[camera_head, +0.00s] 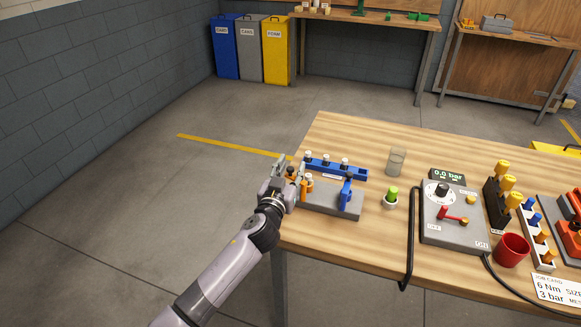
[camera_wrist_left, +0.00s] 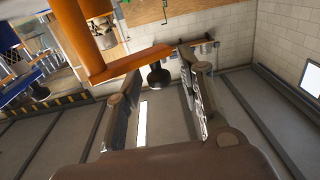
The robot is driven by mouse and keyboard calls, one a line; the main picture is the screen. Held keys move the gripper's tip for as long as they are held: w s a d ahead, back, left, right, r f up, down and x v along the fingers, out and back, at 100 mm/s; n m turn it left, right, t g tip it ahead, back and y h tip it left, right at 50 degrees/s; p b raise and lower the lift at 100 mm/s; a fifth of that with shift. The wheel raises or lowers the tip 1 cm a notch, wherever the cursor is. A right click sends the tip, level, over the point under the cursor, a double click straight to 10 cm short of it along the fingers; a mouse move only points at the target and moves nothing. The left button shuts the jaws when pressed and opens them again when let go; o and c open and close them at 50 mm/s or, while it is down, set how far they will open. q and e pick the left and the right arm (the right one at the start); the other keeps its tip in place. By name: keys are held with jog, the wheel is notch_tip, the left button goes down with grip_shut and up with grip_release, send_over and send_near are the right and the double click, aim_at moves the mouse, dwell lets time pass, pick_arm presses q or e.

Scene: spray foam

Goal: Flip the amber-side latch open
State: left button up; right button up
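A grey fixture (camera_head: 335,203) sits at the left end of the wooden table, with an amber latch (camera_head: 290,173) at its left end and a blue latch (camera_head: 347,191) at its right. My left gripper (camera_head: 287,170) is at the amber latch, by the table's left edge, and partly hides it. In the left wrist view the amber latch (camera_wrist_left: 130,63) is an orange arm reaching across from a round orange post, with a dark knob (camera_wrist_left: 158,76) below it. The fingers of my left gripper (camera_wrist_left: 155,85) are apart, one on each side of the knob. Contact is unclear. My right gripper is not in view.
A blue rack (camera_head: 335,170) with several pale-topped pieces stands just behind the fixture. A clear cup (camera_head: 396,161), a green-topped piece (camera_head: 392,195) and a grey control box (camera_head: 452,222) stand to the right. The floor left of the table is clear.

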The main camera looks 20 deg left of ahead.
pick_arm(q)
jog(key=shift+w, duration=0.1)
jog(key=shift+c, duration=0.4)
grip_shut()
